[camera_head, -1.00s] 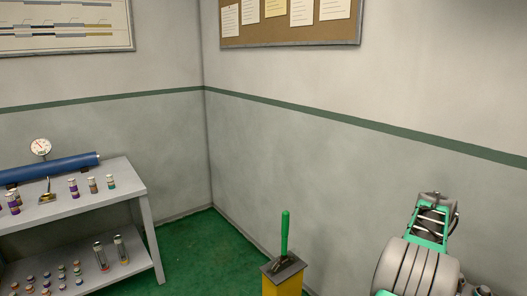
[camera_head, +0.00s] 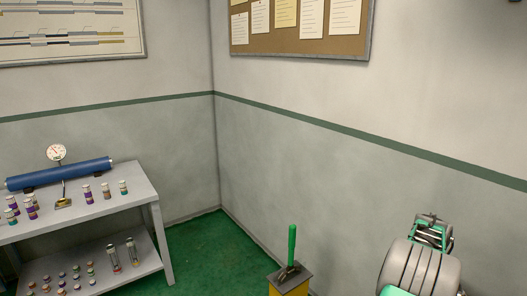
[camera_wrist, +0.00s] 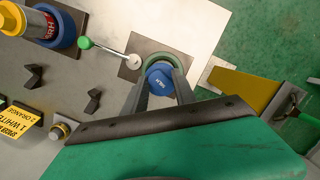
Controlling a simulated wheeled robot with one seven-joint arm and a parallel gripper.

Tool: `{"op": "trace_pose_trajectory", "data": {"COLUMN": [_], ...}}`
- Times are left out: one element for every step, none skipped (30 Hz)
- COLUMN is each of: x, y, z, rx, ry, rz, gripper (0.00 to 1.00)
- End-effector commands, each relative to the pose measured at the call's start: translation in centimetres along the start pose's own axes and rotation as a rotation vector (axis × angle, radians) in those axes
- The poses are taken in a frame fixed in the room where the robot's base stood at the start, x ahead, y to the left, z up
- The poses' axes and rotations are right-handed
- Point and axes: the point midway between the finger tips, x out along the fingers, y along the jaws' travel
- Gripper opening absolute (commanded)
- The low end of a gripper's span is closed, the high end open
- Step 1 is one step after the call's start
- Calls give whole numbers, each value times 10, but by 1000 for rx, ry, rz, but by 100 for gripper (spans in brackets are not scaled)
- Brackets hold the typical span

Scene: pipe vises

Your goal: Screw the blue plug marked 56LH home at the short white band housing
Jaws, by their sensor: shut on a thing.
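In the wrist view the blue plug (camera_wrist: 160,79) sits between the two dark fingers of my gripper (camera_wrist: 161,88), which is shut on it. Its small pale marking is too blurred to read surely. A grey-green ring (camera_wrist: 183,62) shows just behind the plug, over a dark square plate (camera_wrist: 130,66). I cannot tell whether the plug touches the ring or is threaded into it. No white band can be made out on it.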

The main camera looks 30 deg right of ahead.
Motion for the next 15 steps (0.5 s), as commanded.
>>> {"op": "trace_pose_trajectory", "data": {"x": [1,1,1,0,0,-1,-2,-3,-4,-5,-5,-5,-5,-5,-5], "y": [0,0,0,0,0,0,0,0,0,0,-1,-1,-1,-1,-1], "z": [0,0,0,0,0,0,1,1,1,1,1,1,1,1,1], "rx": [0,1,1,0,-2,-10,-21,-34,-55,-72,-89,-111,-131,-151,-177], "ry": [0,0,0,0,0,-1,-1,-2,-2,-2,-2,-2,-1,-1,-1], "rz": [0,0,0,0,0,2,4,6,10,14,17,22,26,30,35], "gripper": [0,0,0,0,0,0,0,0,0,0,0,0,0,0,0]}}
